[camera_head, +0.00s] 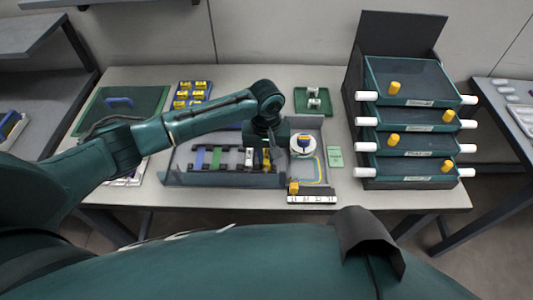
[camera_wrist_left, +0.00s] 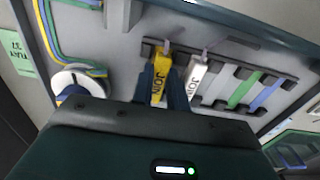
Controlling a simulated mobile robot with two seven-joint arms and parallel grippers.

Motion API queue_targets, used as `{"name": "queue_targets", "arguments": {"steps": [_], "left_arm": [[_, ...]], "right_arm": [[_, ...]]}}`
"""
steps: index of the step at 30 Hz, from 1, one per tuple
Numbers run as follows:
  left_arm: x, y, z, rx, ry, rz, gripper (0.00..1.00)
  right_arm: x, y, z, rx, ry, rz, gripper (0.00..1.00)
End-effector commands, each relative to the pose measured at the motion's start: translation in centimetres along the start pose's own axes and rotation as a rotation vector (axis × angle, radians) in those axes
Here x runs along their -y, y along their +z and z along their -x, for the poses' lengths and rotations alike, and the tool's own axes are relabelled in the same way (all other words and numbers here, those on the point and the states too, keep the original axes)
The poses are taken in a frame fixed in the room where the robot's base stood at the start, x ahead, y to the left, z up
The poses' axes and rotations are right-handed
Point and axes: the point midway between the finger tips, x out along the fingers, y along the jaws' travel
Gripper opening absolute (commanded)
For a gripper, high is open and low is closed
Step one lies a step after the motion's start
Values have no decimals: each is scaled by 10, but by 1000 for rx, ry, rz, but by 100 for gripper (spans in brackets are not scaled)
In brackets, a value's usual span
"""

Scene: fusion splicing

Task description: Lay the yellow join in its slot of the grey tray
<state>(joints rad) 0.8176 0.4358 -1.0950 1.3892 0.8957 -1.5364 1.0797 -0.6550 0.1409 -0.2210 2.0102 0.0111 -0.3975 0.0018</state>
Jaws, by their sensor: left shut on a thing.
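The yellow join (camera_wrist_left: 159,80) is between the two fingers of my left gripper (camera_wrist_left: 164,92), which is shut on it. In the head view, my left gripper (camera_head: 266,152) points down over the right part of the slotted rails, and the yellow join (camera_head: 266,160) shows beside its fingers. The grey tray (camera_head: 225,180) holds dark notched rails. A white join (camera_wrist_left: 196,78) lies parallel, right beside the yellow one in the wrist view. The yellow join's far end is at a rail; I cannot tell whether it is fully seated. My right gripper is not in view.
A green bar (camera_wrist_left: 244,90) and a blue bar (camera_wrist_left: 265,95) lie across the same rails. A white spool (camera_head: 303,149) sits in the tray's right part. A yellow block (camera_head: 293,188) stands at the front edge. A drawer rack (camera_head: 410,125) rises at right.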

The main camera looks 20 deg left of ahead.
Motion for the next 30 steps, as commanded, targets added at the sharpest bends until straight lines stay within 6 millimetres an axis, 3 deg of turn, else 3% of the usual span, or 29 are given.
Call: {"name": "queue_targets", "arguments": {"steps": [12,13,20,30], "left_arm": [[0,0,-7,-1,1,-1,0],[0,0,-7,-1,1,-1,17],[0,0,-7,-1,1,-1,36],[0,-1,-1,-3,2,-1,37]], "right_arm": [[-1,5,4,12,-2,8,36],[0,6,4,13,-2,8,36],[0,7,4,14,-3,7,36],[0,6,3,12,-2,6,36]]}}
